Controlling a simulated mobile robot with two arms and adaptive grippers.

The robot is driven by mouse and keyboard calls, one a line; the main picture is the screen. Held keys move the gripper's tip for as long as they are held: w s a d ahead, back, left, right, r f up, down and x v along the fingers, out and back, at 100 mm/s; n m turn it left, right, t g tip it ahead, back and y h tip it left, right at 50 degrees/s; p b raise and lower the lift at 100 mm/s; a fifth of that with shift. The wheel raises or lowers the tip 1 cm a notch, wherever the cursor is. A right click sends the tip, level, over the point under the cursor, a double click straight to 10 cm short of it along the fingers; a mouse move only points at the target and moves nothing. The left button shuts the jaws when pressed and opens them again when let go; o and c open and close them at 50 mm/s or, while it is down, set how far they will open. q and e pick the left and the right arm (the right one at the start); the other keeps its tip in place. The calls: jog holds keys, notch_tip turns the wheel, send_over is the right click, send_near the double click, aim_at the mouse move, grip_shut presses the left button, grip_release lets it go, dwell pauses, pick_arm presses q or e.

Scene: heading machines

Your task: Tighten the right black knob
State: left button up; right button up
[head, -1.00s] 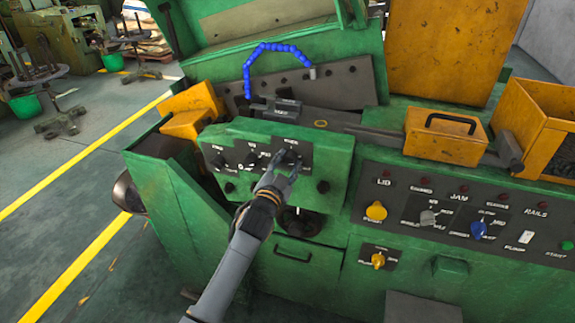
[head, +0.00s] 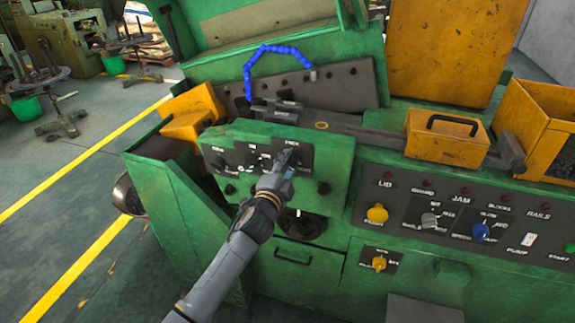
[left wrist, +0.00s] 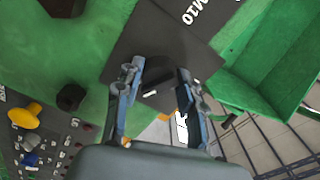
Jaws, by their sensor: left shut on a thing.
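The small green control box (head: 335,160) carries a dark panel with black knobs on its front. My left gripper (head: 284,166) is at the right side of this panel, its fingers pointing at it. In the left wrist view the gripper (left wrist: 158,80) is shut on a black knob (left wrist: 158,90), one finger on each side; fingers hide much of this knob. Another black knob (head: 323,188) sits at the box's lower right, clear of the fingers, and a further one (head: 230,190) at its lower left. My right gripper is not in view.
A lower panel with a yellow knob (head: 377,213), a grey knob (head: 429,220) and a blue knob (head: 481,232) lies to the right. A yellow box with a handle (head: 446,138) stands above it. A blue segmented hose (head: 270,48) arches behind the control box.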

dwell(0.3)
pick_arm(q)
jog(key=o, duration=1.2)
jog(key=shift+c, duration=0.2)
jog(key=v, duration=1.2)
